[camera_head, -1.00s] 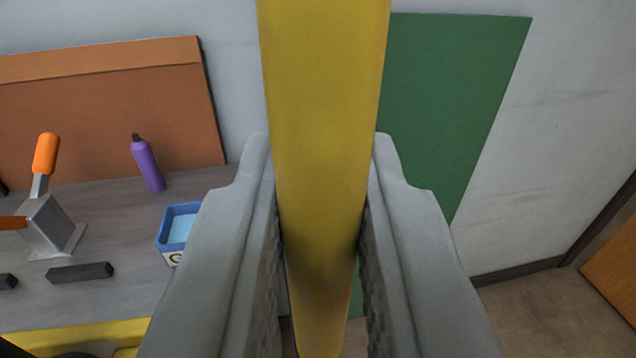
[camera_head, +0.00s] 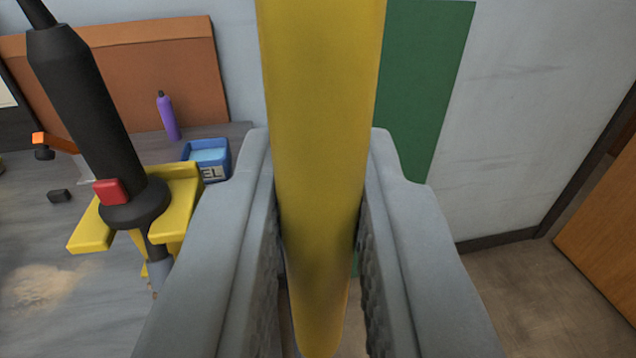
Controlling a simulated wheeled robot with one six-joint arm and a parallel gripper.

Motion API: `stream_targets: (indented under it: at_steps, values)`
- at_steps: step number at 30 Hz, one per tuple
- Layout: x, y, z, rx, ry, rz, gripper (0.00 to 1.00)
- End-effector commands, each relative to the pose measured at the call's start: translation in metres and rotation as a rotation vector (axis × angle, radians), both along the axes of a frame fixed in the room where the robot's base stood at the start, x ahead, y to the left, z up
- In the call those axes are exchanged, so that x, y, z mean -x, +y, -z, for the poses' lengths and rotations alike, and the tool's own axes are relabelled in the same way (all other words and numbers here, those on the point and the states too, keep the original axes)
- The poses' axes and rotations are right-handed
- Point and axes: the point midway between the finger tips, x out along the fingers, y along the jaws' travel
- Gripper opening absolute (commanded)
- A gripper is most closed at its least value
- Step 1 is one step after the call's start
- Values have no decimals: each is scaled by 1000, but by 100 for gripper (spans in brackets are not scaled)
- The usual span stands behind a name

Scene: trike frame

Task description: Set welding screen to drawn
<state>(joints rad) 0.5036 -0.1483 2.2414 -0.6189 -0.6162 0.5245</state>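My gripper (camera_head: 318,150) is shut on an upright yellow bar (camera_head: 318,70), with one grey finger against each side of it. The bar runs from the top of the view down between the fingers. A flat green panel (camera_head: 425,85), which looks like the welding screen, shows behind and to the right of the bar. Its lower part is mostly hidden by my right finger, and a sliver of green shows between the fingers. I cannot tell how the bar joins the panel.
At the left, a black tool (camera_head: 85,110) with a red button sits in a yellow holder (camera_head: 180,200) on a grey bench (camera_head: 90,290). Behind are a blue bin (camera_head: 208,157), a purple bottle (camera_head: 168,118) and a brown board (camera_head: 150,75). Floor and an orange-brown door-like panel (camera_head: 600,230) lie right.

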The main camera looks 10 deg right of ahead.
Motion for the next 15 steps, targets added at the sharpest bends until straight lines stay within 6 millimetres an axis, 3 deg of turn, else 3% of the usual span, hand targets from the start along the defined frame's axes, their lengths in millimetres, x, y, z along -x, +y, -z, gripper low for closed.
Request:
stream_targets:
  at_steps: [6,7,9,15]
  values:
    - [1,0,1,0,1,1,0]
    - [1,0,1,0,1,1,20]
    - [1,0,1,-1,1,1,34]
    - [1,0,1,-1,1,1,34]
